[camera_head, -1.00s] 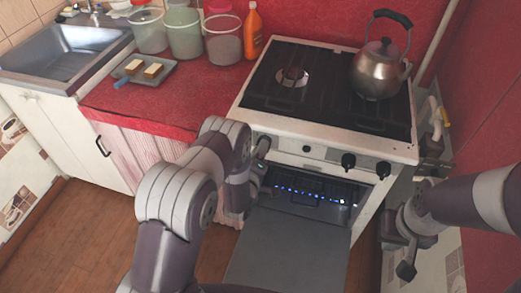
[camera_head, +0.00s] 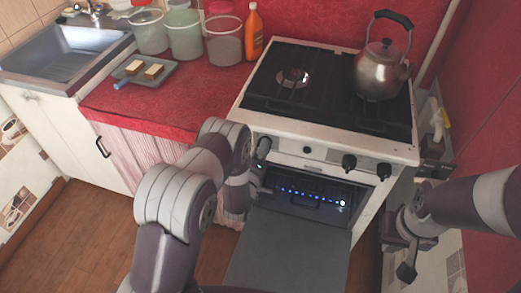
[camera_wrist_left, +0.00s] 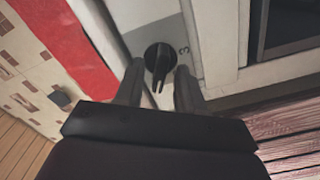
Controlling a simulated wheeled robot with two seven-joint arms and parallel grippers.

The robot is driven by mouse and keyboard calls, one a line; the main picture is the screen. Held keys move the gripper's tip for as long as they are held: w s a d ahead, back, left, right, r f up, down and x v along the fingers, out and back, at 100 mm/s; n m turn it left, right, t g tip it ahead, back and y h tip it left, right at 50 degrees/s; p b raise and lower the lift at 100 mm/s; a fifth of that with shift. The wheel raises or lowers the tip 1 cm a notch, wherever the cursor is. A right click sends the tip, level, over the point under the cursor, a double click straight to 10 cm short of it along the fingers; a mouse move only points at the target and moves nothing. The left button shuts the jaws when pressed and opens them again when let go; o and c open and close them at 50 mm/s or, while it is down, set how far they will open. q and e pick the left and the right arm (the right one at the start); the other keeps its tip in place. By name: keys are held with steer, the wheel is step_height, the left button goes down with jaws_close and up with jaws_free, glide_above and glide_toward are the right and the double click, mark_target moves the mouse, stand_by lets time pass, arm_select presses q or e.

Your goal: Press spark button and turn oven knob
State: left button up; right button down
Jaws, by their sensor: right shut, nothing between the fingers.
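The white stove (camera_head: 325,160) has several black knobs on its front panel. A small dark button (camera_head: 307,149) sits between the left knob (camera_head: 263,147) and the right-hand knobs. The oven (camera_head: 305,193) is open, with a row of blue flames lit inside. In the left wrist view, a black knob (camera_wrist_left: 159,60) with a pointer sits beside a printed 3. My left gripper (camera_wrist_left: 159,84) is open, one finger on each side of that knob's lower part; I cannot tell if they touch it. My forearm largely hides this gripper in the head view. My right gripper (camera_head: 408,262) is shut and empty, right of the stove.
The oven door (camera_head: 290,250) hangs open toward me. A steel kettle (camera_head: 380,72) stands on the hob. The red counter (camera_head: 190,95) holds buckets, an orange bottle (camera_head: 254,30) and a tray (camera_head: 152,82). The sink (camera_head: 65,52) is at far left.

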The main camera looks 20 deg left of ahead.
arm_select(q)
steer(key=s, duration=1.2)
steer(key=shift+s+a, duration=0.2)
steer(key=shift+s, duration=0.15)
